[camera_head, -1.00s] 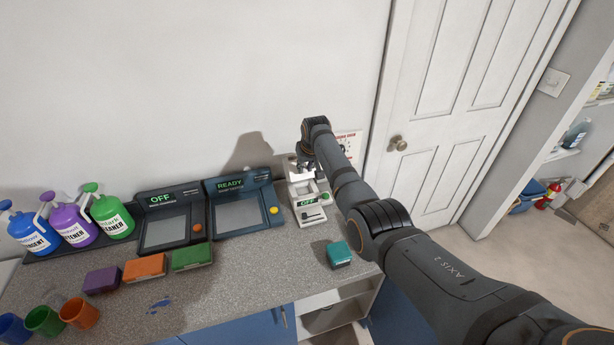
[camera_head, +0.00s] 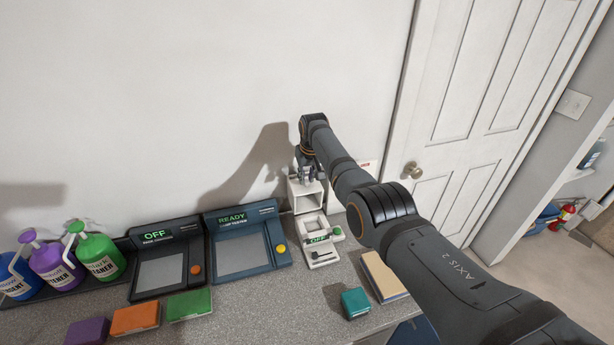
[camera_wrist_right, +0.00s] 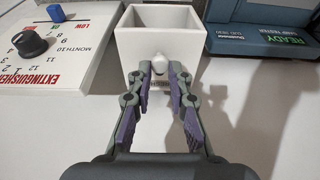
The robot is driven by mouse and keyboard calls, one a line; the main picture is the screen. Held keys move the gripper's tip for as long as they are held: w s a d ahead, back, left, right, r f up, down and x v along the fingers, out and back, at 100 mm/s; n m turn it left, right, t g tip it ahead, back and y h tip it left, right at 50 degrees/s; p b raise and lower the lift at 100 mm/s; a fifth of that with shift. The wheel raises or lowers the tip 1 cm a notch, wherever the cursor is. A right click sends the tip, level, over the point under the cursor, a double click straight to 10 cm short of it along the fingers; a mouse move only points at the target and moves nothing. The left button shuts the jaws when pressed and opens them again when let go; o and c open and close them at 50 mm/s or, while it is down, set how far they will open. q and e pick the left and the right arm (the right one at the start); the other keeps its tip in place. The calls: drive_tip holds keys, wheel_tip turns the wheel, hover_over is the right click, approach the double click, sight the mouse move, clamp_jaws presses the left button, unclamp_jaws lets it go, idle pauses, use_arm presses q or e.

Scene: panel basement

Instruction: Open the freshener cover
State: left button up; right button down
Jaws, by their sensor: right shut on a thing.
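A white box-shaped part (camera_head: 306,197) stands at the back of the counter by the wall, behind a small white device (camera_head: 321,253) with a green OFF display. In the right wrist view the white box (camera_wrist_right: 160,28) looks hollow and has a small white knob (camera_wrist_right: 160,63) on its near face. My right gripper (camera_wrist_right: 160,80) is shut on that knob, with one finger on each side. It also shows in the head view (camera_head: 306,176), partly hidden by its own arm. I cannot tell whether the white box is a cover or has tilted. My left gripper is not in view.
A blue unit marked READY (camera_head: 243,240) and a dark unit marked OFF (camera_head: 167,262) stand to the left. An extinguisher board (camera_wrist_right: 50,45) lies close beside the white box. A teal box (camera_head: 355,303) and a beige box (camera_head: 384,275) sit near the front.

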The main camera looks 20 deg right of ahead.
drive_tip(key=shift+a+f, duration=0.1)
drive_tip(key=shift+f, duration=0.35)
drive_tip(key=c, duration=1.5)
unclamp_jaws()
drive_tip(key=shift+o, duration=1.4)
drive_tip(key=shift+w+f, duration=0.1)
drive_tip(key=shift+w, duration=0.3)
drive_tip(key=v, duration=1.2)
